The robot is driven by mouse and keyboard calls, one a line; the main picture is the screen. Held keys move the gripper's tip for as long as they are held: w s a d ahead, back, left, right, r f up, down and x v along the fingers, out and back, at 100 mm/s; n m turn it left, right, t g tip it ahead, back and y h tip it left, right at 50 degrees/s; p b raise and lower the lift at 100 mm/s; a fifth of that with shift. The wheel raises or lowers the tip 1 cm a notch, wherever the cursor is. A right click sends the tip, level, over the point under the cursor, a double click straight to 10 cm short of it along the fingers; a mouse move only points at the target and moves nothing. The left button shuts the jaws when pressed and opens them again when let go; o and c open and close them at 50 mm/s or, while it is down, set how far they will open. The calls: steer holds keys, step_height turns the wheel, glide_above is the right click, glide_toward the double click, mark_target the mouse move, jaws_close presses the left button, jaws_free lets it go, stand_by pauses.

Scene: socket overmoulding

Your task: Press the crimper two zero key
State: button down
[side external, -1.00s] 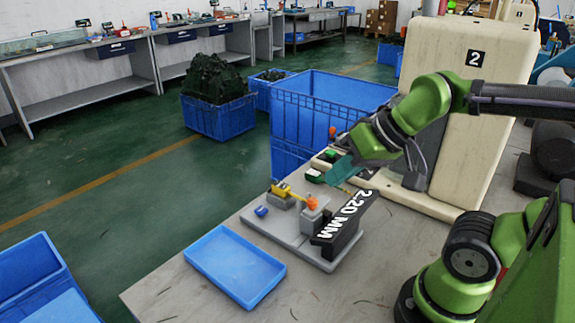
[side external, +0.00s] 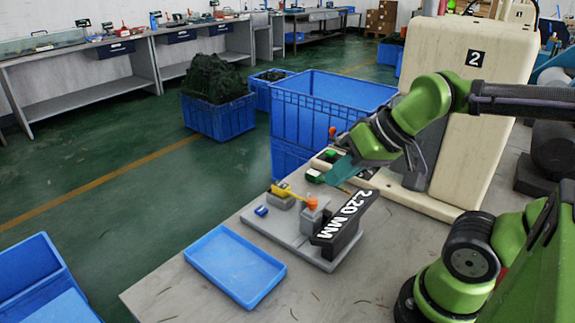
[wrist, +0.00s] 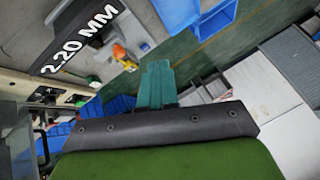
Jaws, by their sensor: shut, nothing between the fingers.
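A black block labelled "2.20 MM" (side external: 343,219) stands on a grey base plate (side external: 325,264) on the table. Beside it are a yellow lever part (side external: 284,190), an orange piece (side external: 312,204) and a small blue part (side external: 261,211). The label also shows at the upper left of the wrist view (wrist: 80,42). I cannot make out a key marked two zero.
A shallow blue tray (side external: 235,266) lies left of the base plate. A large blue crate (side external: 325,105) stands beyond the table. The front tabletop is mostly clear.

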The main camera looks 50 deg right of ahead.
stand_by(0.6)
steer(key=w+d+f, duration=0.2)
steer(key=w+f, duration=0.1)
steer(key=w, duration=0.1)
steer(key=w+d+f+m+g+h, duration=0.1)
steer(key=w+d+f, duration=0.1)
steer(key=w+f, duration=0.2)
steer(key=w+d+f+m+g+h, duration=0.1)
steer(key=w+d+f, duration=0.1)
steer(key=w+f, duration=0.1)
steer(key=shift+w+f, duration=0.15)
steer(key=shift+w, duration=0.25)
steer(key=m+t, duration=0.1)
steer(key=t, duration=0.1)
glide_toward(265, 210)
step_height(265, 210, up, 3)
steer(key=w+d, duration=0.1)
steer(key=w, duration=0.2)
steer(key=w+a+r+t, duration=0.1)
steer(key=w+r+t+y, duration=0.1)
steer(key=w, duration=0.1)
steer(key=shift+a+r+m, duration=0.1)
steer(key=shift+a+m, duration=0.05)
steer(key=shift+m, duration=0.25)
steer(key=shift+s, duration=0.1)
steer(key=shift+f, duration=4.45)
